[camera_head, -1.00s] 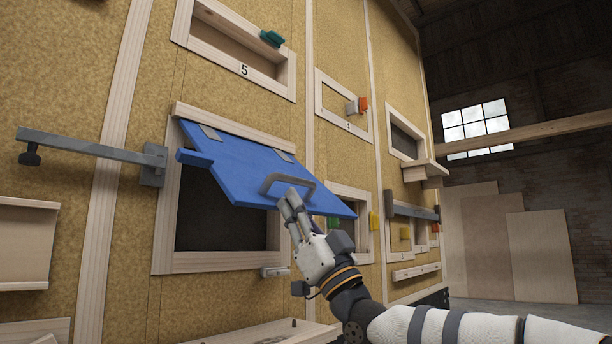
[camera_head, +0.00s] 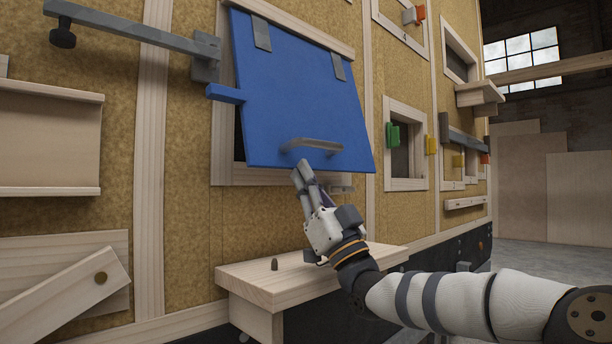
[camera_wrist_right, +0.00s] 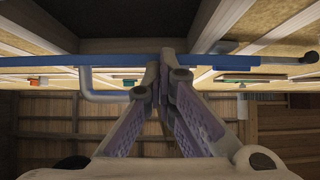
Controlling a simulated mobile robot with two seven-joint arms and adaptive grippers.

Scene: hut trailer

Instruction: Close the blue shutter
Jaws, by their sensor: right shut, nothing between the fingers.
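The blue shutter (camera_head: 292,95) hangs from two grey hinges at its top edge, in a wooden window frame (camera_head: 222,150). It is tilted, its lower edge standing out from the wall, and it covers most of the dark opening. A grey bar handle (camera_head: 312,144) sits near its lower edge. My right gripper (camera_head: 302,176) is shut and empty, its fingertips at the shutter's lower edge just below the handle. In the right wrist view the shut fingers (camera_wrist_right: 160,70) reach the shutter's blue edge (camera_wrist_right: 215,60), beside the handle (camera_wrist_right: 90,88). My left gripper is not in view.
A grey metal arm with a black knob (camera_head: 130,32) sticks out left of the shutter. A wooden shelf (camera_head: 300,280) with a small peg juts out below. A smaller window with a green block (camera_head: 392,135) is to the right. The floor at right is open.

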